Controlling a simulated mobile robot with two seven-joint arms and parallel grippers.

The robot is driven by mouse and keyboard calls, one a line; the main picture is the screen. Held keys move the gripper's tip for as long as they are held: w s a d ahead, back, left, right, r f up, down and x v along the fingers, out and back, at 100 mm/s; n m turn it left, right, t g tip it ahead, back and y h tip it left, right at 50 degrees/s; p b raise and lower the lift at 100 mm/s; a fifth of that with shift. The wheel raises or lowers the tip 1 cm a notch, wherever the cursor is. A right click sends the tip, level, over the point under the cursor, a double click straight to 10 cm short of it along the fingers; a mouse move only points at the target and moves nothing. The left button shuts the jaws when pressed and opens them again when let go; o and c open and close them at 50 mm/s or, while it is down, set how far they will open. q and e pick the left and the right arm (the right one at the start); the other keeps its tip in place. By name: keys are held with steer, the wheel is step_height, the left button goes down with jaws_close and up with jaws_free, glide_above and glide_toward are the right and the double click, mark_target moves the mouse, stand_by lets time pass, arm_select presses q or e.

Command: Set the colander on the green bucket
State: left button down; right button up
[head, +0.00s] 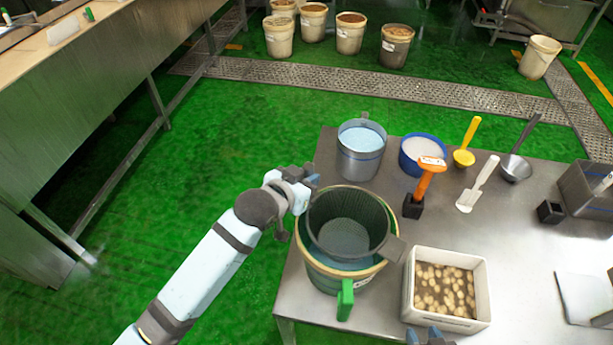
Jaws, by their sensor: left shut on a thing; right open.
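The dark grey colander (347,238), round with a perforated bottom, is over the mouth of the green bucket (325,281). The bucket has a pale yellow rim and stands at the table's left front. My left gripper (308,190) is shut on the colander's far-left rim. The colander's bottom lies inside the ring of the bucket's rim as seen from above. I cannot tell whether it rests on the bucket or hangs just above it. My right gripper (430,336) is open at the bottom edge, mostly cut off, below the potato crate.
A white crate of potatoes (408,290) stands right of the bucket. A green-handled tool (345,300) is at the bucket's front. Behind are a grey bucket (358,165), a blue bowl (404,164) and an orange-handled tool (428,178). Utensils lie further right.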

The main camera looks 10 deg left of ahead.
arm_select(q)
steer(key=shift+f, duration=0.45)
steer(key=c, duration=0.9)
jaws_free()
steer(key=shift+s, duration=0.1)
steer(key=b+v, duration=0.2)
steer(key=v, duration=1.1)
steer(key=shift+s+a+r, duration=0.15)
steer(key=shift+s+a, duration=0.1)
steer(key=shift+s, duration=0.05)
steer(key=s+a+f, duration=0.1)
steer(key=s+f, duration=0.2)
steer(key=f, duration=0.5)
steer(key=s+a+f+n+y, duration=0.1)
steer(key=s+f, duration=0.3)
steer(key=f, duration=0.5)
steer(key=s+a+f+g+y, duration=0.1)
steer(key=s+a+f, duration=0.1)
steer(key=f, duration=0.6)
steer(key=shift+s+a+f+n, duration=0.1)
steer(key=shift+s+f+n, duration=0.1)
steer(key=shift+s, duration=0.2)
steer(key=shift+s+a+f+n, duration=0.1)
steer(key=shift+s+f+n, duration=0.1)
steer(key=shift+s, duration=0.25)
